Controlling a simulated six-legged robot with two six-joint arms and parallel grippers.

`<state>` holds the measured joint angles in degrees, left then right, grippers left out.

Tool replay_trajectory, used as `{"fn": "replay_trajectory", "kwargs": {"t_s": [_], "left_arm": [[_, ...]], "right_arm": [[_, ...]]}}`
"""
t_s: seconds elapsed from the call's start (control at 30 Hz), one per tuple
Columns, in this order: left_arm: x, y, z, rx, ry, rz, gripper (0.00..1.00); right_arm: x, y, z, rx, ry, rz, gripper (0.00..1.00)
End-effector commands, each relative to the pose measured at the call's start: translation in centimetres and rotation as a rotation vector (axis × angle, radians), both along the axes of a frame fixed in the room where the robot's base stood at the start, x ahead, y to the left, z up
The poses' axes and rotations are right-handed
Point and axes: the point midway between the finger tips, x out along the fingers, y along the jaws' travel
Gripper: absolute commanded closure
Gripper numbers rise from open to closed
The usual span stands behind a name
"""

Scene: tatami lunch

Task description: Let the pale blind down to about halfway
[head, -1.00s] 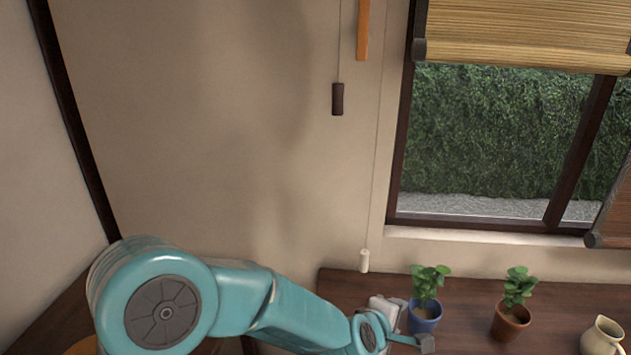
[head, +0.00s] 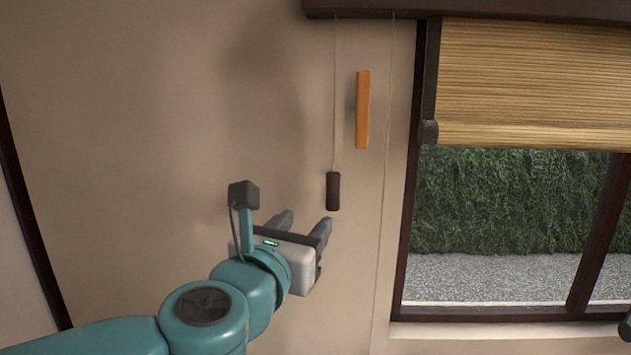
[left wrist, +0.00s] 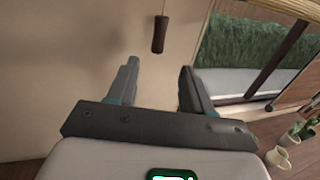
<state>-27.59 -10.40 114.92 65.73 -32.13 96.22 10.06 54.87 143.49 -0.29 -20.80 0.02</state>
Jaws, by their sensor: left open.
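The pale straw-coloured blind (head: 530,85) hangs over the upper part of the window, its lower edge above a wide open pane. A cord with a dark pull (head: 333,192) hangs on the wall left of the window. A second, thin cord (head: 388,150) hangs closer to the window and runs out of the bottom of the head view, so its end is hidden. My left gripper (head: 304,222) is open and empty, just below and left of the dark pull. In the left wrist view the dark pull (left wrist: 159,35) shows beyond and between the fingertips (left wrist: 159,66), not touching them.
An orange strip (head: 363,110) is on the wall between the two cords. The dark window frame (head: 408,230) stands to the right. Plant pots (left wrist: 293,137) and a cream jug (left wrist: 278,157) stand low at the right in the left wrist view. The wall at left is clear.

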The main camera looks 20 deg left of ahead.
Motion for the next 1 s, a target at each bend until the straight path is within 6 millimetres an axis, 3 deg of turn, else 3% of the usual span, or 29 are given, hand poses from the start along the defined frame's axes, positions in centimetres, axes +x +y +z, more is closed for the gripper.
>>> {"fn": "replay_trajectory", "kwargs": {"t_s": [0.13, 0.23, 0.7, 1.0], "left_arm": [[-0.2, -0.2, 0.7, -0.036, -0.01, -0.003, 0.5], [0.9, -0.4, 0.7, -0.034, -0.009, -0.005, 0.5], [11.5, -0.2, 0.8, -0.031, -0.008, -0.005, 0.5], [15.3, 0.0, 0.6, -0.031, -0.009, -0.005, 0.5]], "right_arm": [[0.0, 0.0, 0.1, 0.0, 0.001, -0.001, 0.57], [0.0, 0.0, 0.2, 0.0, 0.001, -0.001, 0.57], [0.0, 0.0, 2.2, 0.0, 0.001, -0.001, 0.57], [0.0, 0.0, 3.0, 0.0, 0.0, -0.001, 0.57]]}}
